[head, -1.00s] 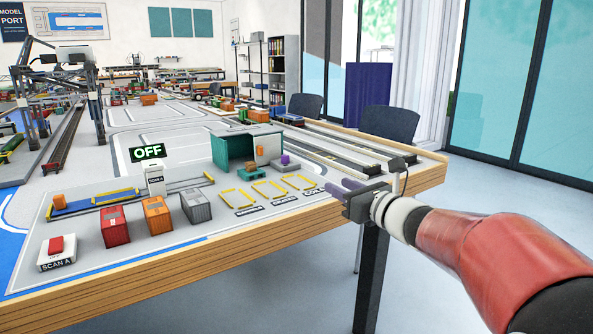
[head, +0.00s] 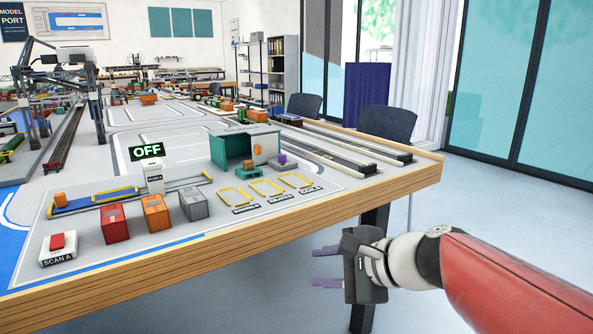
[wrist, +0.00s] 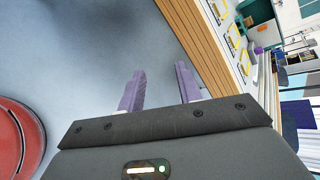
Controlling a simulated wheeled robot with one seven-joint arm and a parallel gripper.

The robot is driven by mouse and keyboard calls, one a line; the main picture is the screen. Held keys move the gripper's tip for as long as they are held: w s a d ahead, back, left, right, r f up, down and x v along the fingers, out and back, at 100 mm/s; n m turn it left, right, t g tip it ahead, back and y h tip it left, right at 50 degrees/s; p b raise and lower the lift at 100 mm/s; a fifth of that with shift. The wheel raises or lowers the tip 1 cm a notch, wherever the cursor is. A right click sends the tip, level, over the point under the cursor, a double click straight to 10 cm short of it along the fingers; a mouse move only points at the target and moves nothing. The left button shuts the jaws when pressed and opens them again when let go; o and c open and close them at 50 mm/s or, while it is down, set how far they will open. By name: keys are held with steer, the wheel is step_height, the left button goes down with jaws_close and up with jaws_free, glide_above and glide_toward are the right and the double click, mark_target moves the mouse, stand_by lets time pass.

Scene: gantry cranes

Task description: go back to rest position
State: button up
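My gripper (head: 326,267) is in front of the table's near right edge, below the level of the tabletop, with its fingers pointing left. Its two purple fingers are apart with nothing between them. The wrist view also shows the gripper (wrist: 160,88) open and empty, with bare floor beyond the fingertips and the table edge to the right of them.
The wooden-edged table (head: 290,222) carries a model port with a red container (head: 115,224), an orange container (head: 156,213), a grey container (head: 194,204), a SCAN A button box (head: 58,248) and an OFF sign (head: 147,151). A dark chair (head: 388,124) stands behind. Floor at right is clear.

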steer(key=s+d+f+n+g+h, duration=0.1)
steer(key=s+d+f+n+h, duration=0.3)
steer(key=s+n, duration=0.3)
steer(key=s+d+f+n+g+h, duration=0.1)
steer(key=s+d+f+n+h, duration=0.4)
steer(key=s+d+n, duration=0.1)
steer(key=s+n, duration=0.1)
steer(key=s, duration=0.1)
steer(key=shift+s+d, duration=0.15)
steer(key=shift+s, duration=0.2)
